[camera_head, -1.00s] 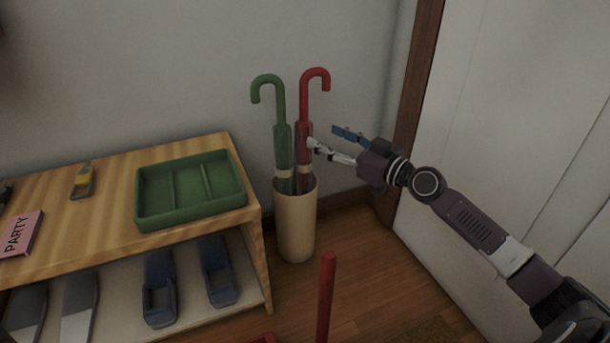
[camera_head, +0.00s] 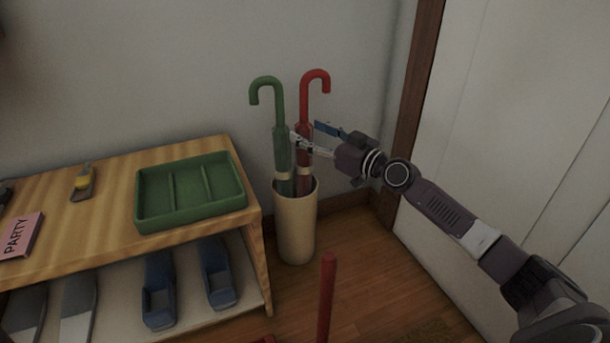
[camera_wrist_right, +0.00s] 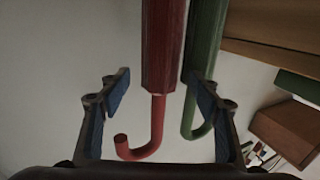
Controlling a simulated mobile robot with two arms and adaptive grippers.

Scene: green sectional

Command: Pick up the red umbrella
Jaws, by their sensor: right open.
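The red umbrella (camera_head: 305,150) stands in the cream stand (camera_head: 296,232), its hooked handle up and its canopy furled. The green umbrella (camera_head: 283,148) stands just left of it in the same stand. My right gripper (camera_head: 306,134) is open at the upper part of the red umbrella's canopy, below the handle. One finger crosses in front of the red umbrella, its tip near the green one. In the right wrist view, the red umbrella (camera_wrist_right: 163,50) lies between the open fingers (camera_wrist_right: 157,80), and the green umbrella (camera_wrist_right: 203,45) passes behind the right finger. My left gripper is not in view.
A wooden shelf (camera_head: 110,175) at left holds a green tray (camera_head: 150,215), with blue shoes (camera_head: 218,275) below. A red post (camera_head: 327,300) rises in front of the stand. The wall is close behind the umbrellas; a white door (camera_head: 510,110) is at right.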

